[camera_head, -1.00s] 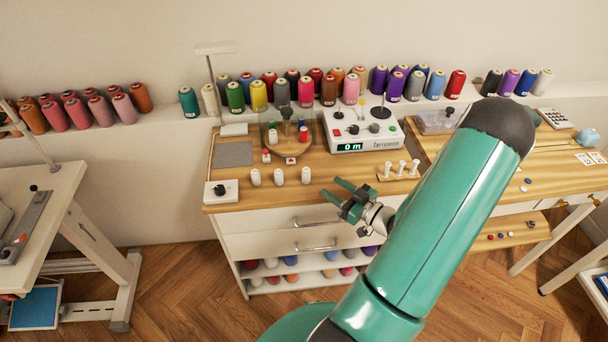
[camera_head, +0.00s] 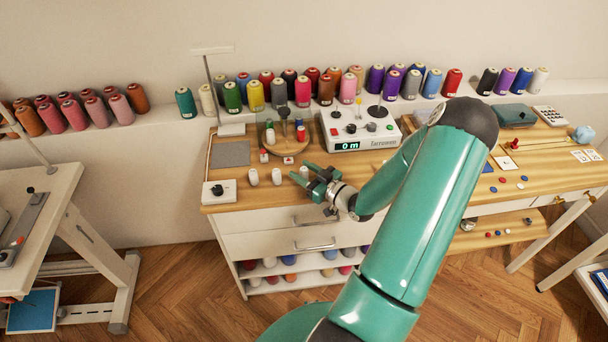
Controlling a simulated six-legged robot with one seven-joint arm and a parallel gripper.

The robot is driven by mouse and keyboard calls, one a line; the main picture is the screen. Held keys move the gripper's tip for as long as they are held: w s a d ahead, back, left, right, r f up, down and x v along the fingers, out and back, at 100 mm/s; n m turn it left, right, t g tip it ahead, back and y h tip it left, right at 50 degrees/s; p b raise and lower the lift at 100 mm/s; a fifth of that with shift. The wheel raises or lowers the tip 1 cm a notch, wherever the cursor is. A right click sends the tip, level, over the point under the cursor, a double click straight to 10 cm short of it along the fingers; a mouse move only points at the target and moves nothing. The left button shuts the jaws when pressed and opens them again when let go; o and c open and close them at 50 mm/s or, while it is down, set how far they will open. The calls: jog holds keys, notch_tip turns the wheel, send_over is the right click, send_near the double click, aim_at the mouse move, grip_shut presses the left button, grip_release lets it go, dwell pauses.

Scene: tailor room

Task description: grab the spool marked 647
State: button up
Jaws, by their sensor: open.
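Many coloured thread spools stand along the wall ledge, among them a green spool (camera_head: 232,98), a yellow spool (camera_head: 255,96) and a red spool (camera_head: 452,84). Some carry small white labels, but the numbers are too small to read, so I cannot tell which is marked 647. Small white spools (camera_head: 253,177) stand near the front edge of the wooden worktable (camera_head: 228,185). My gripper (camera_head: 298,171) is open, with its fingers pointing left over that front edge. Its tips are close to the rightmost small white spool (camera_head: 304,171); I cannot tell whether they touch.
A white winding machine (camera_head: 358,130) with a display reading "0 m" stands behind my gripper. A round wooden stand with a clear guard (camera_head: 285,134) is to its left. A white switch box (camera_head: 220,191) sits at the front left corner. More spools fill the lower shelf (camera_head: 290,284).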

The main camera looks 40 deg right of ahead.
grip_shut()
jog(key=shift+r, duration=0.2)
